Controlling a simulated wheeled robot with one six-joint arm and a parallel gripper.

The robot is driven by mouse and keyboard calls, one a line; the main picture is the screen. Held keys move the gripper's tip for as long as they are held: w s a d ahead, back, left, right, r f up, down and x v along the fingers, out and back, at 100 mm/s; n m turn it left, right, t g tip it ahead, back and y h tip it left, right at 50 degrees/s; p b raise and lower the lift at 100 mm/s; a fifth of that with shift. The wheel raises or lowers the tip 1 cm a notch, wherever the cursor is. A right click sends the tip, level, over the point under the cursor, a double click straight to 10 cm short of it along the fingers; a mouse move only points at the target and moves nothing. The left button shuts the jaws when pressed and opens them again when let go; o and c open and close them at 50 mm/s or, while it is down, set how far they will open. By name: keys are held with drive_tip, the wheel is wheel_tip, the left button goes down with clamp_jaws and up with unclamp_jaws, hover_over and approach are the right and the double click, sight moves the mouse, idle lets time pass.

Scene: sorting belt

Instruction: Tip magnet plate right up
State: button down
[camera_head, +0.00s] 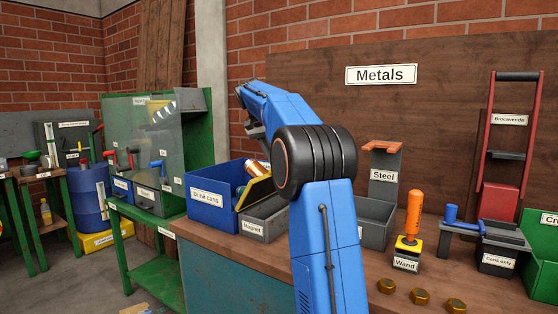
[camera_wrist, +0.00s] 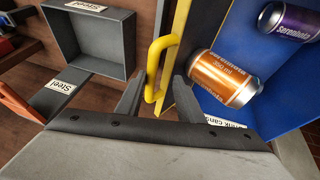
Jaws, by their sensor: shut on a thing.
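The magnet plate (camera_wrist: 181,28) shows in the wrist view as a yellow-edged plate with a yellow loop handle (camera_wrist: 156,58). My gripper (camera_wrist: 158,88) is shut on this handle, with one dark finger on each side. In the head view, the plate's yellow edge (camera_head: 254,190) shows tilted between the blue drink cans crate and the grey box labelled Magnet (camera_head: 253,228). My arm hides the gripper and handle there. Whether the plate touches the box is not clear.
The blue drink cans crate (camera_head: 209,212) stands at the left, with an orange can (camera_wrist: 222,79) and a purple can (camera_wrist: 285,20) inside. A grey steel tray (camera_wrist: 91,45) stands on the other side. A wand (camera_head: 413,220) and several brass nuts are at the right.

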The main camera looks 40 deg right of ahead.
drive_tip(key=shift+w+a+r, duration=0.1)
drive_tip(key=shift+w+a, duration=0.15)
drive_tip(key=shift+w, duration=0.15)
drive_tip(key=c, duration=1.8)
unclamp_jaws()
drive_tip(key=shift+w+a, duration=0.1)
drive_tip(key=shift+o, duration=0.2)
